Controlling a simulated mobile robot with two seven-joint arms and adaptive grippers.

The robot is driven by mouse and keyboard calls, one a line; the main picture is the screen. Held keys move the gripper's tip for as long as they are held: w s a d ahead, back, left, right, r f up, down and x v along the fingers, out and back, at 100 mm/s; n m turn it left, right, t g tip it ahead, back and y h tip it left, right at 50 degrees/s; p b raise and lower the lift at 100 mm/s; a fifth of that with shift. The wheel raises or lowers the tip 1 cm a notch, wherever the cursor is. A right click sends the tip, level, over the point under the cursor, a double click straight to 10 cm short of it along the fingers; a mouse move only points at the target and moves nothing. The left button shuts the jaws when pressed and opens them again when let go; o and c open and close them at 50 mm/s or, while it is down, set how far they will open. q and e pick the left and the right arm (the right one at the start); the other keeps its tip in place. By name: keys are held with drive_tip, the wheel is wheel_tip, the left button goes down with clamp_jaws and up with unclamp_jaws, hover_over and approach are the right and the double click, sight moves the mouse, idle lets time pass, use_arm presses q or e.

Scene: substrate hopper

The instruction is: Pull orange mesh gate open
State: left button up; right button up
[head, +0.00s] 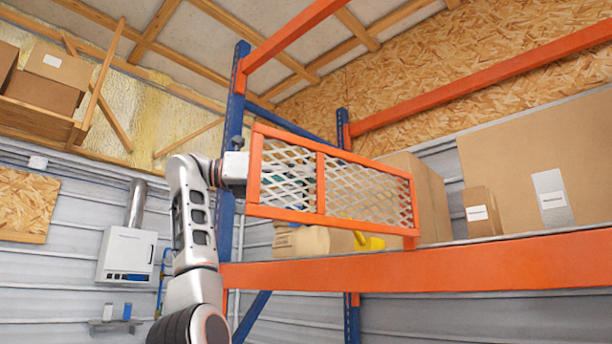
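The orange mesh gate (321,184) is an orange frame with a pale diamond mesh, in the middle of the head view. Its right end meets the orange shelf beam (420,270). Its left end looks nearer to me and stands out from the shelf front, so the gate is at an angle to the beam. My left gripper (238,166) is at the gate's left end bar, up against it or very close. Its fingertips are hidden or too small to make out, so I cannot tell whether it grips the bar. My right gripper is not in view.
Behind the gate are a tan sack or roll (303,241) and a yellow item (372,242). Cardboard boxes (520,165) stand on the shelf to the right. A blue upright post (236,110) rises behind my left gripper. A white wall unit (127,254) hangs at left.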

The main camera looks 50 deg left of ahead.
use_arm(q)
drive_tip(key=v, duration=1.2)
idle(0.3)
